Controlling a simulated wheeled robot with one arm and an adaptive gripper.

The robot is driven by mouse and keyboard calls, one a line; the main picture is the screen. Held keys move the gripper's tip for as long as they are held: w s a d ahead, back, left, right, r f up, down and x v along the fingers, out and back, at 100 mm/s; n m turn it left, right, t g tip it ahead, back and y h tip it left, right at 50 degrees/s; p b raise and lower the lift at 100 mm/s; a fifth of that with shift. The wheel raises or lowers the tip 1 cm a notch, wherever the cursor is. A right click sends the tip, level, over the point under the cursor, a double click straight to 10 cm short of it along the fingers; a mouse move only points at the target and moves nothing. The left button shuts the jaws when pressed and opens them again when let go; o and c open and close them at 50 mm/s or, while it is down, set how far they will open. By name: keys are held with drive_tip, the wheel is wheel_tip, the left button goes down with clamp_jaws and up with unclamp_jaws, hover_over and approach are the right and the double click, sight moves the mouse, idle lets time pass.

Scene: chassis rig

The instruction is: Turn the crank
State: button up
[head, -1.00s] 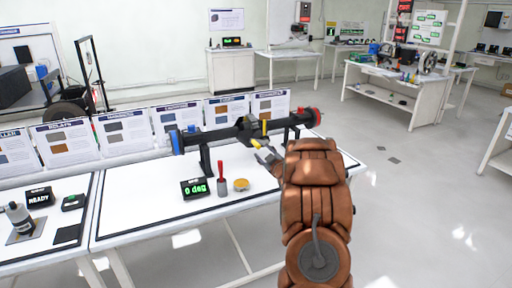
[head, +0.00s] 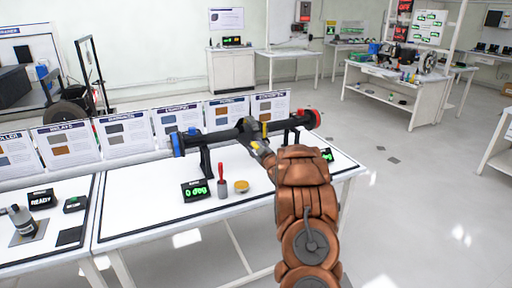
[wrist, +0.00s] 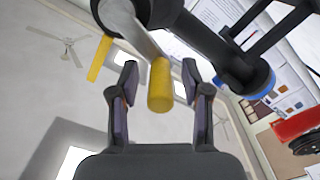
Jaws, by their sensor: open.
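The crank rig is a black horizontal shaft (head: 222,136) with a blue left end and a red right end, held on black stands above the white table. In the wrist view, a grey crank arm (wrist: 138,32) carries a yellow cylindrical handle (wrist: 160,86). My gripper (head: 259,145) is at the hub in the middle of the shaft. In the wrist view my gripper (wrist: 160,72) is open, with one finger on each side of the yellow handle and a gap on both sides. In the head view my gripper partly hides the handle.
A small display (head: 195,190) reading 0 deg, a red-handled tool (head: 221,181) and a yellow round piece (head: 241,186) stand on the table in front of the shaft. Several info panels (head: 172,121) line the back edge. A second display (head: 327,155) shows behind my arm.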

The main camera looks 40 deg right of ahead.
clamp_jaws()
idle(0.4)
idle(0.4)
